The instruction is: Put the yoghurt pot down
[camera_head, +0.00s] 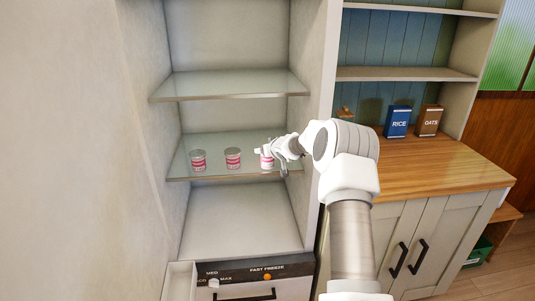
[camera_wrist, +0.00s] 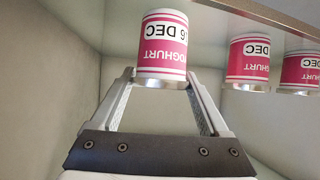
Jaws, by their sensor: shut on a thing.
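My gripper (camera_head: 268,151) is shut on a white and pink yoghurt pot (camera_head: 266,161) at the right end of the glass fridge shelf (camera_head: 240,170). In the wrist view the gripper's two fingers (camera_wrist: 162,76) close around this pot (camera_wrist: 163,45), which appears upside down and reads "6 DEC". It is upright at shelf level in the head view; I cannot tell whether its base touches the glass. Two like pots, the middle one (camera_head: 233,158) and the left one (camera_head: 198,160), stand on the same shelf. They also show in the wrist view (camera_wrist: 248,62).
An empty glass shelf (camera_head: 230,84) is above, and a drawer marked "FAST FREEZE" (camera_head: 250,285) is below. The fridge's right wall (camera_head: 313,110) is close to my arm. A wooden counter (camera_head: 430,170) to the right holds blue rice (camera_head: 398,122) and brown oats (camera_head: 429,121) boxes.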

